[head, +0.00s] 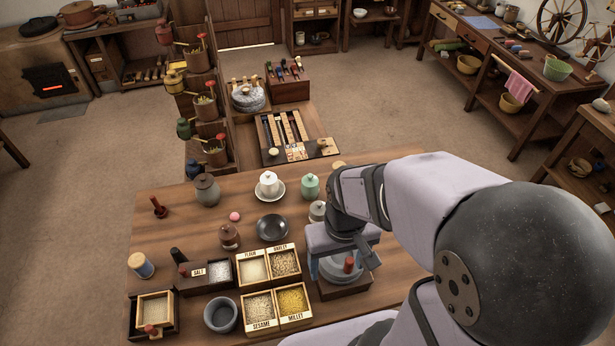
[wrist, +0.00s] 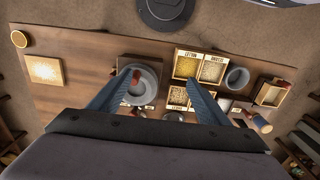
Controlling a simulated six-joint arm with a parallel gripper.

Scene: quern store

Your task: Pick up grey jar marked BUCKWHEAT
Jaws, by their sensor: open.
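I can read no BUCKWHEAT label in either view. Two lidded jars look grey in the head view: a darker one (head: 207,190) at the back left of the table, and a paler one (head: 317,212) close to my wrist, partly hidden by other things. My gripper (head: 343,268) is open, pointing down over the grey quern stone (head: 341,270) with its red handle. In the wrist view, my gripper's (wrist: 163,78) blue fingers are spread with no jar between them; the quern (wrist: 150,76) lies beneath, near one finger.
A white jar (head: 268,186) on a saucer, a green jar (head: 309,187), a brown jar (head: 229,237) and a dark bowl (head: 272,228) stand around. Labelled grain boxes (head: 259,306) fill the front middle. The wooden table (head: 175,232) has bare room at its left.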

